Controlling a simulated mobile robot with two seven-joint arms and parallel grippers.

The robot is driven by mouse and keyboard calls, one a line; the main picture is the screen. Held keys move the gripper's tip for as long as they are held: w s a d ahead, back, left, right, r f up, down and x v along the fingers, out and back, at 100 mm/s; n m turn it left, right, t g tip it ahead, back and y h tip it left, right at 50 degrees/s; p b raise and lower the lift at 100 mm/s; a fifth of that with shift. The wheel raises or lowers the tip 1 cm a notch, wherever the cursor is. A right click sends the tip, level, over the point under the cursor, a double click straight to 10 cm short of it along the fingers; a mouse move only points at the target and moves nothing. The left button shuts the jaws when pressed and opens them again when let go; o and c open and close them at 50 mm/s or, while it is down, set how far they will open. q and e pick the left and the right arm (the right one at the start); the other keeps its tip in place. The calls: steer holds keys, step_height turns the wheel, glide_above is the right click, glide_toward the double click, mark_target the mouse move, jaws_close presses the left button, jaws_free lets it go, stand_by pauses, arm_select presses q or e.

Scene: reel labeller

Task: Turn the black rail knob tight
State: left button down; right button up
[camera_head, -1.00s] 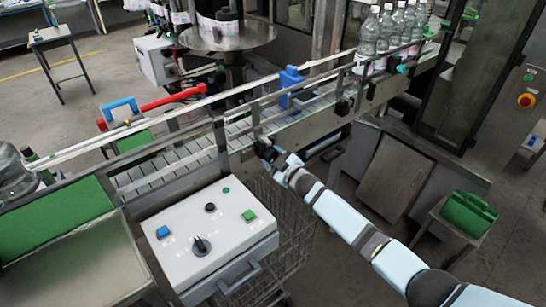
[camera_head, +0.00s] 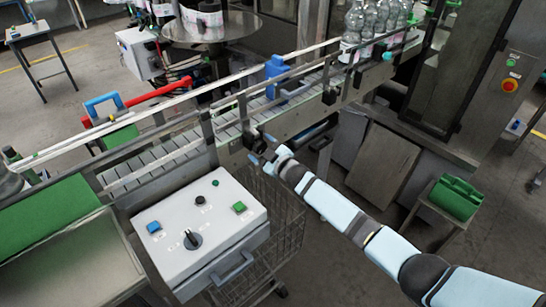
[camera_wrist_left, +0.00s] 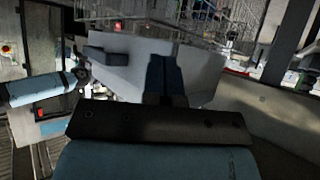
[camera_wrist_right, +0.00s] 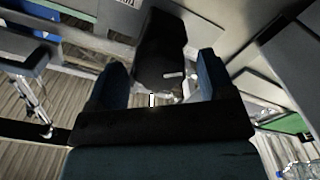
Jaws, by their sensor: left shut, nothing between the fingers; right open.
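In the right wrist view a black rail knob (camera_wrist_right: 160,48) stands between the two blue fingers of my right gripper (camera_wrist_right: 157,84). The fingers are apart, with one on each side of the knob, and I cannot tell whether either touches it. In the head view my right gripper (camera_head: 259,154) is at the conveyor's near side rail, close to a dark knob (camera_head: 250,138) partly hidden by the hand. My left gripper (camera_wrist_left: 166,76) shows in the left wrist view, its blue fingers together and empty. It is not in the head view.
A control box (camera_head: 190,227) with buttons and a dial stands in front of the conveyor (camera_head: 160,165), with a wire basket (camera_head: 283,215) beside it. Bottles (camera_head: 372,27) stand at the conveyor's far end. A green case (camera_head: 455,197) sits on a stool at right.

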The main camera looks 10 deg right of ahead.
steer(key=b+v, duration=0.1)
steer(key=v, duration=1.2)
steer(key=shift+b, duration=0.4)
steer(key=shift+s+d, duration=0.1)
steer(key=shift+s, duration=0.15)
steer(key=s+d+f+m+g+h, duration=0.1)
steer(key=s+f, duration=0.4)
steer(key=s, duration=0.6)
steer(key=s+d+f+m+g+h, duration=0.1)
steer(key=s+d+f+m+h, duration=0.3)
steer(key=s, duration=0.7)
steer(key=s+d+f+m+g+h, duration=0.1)
steer(key=s+d+f+m, duration=0.3)
steer(key=s, duration=0.8)
step_height(320, 180, down, 2)
steer(key=shift+f+m+g+h, duration=0.1)
steer(key=shift+m+g+h, duration=0.2)
steer(key=shift+m+h, duration=0.7)
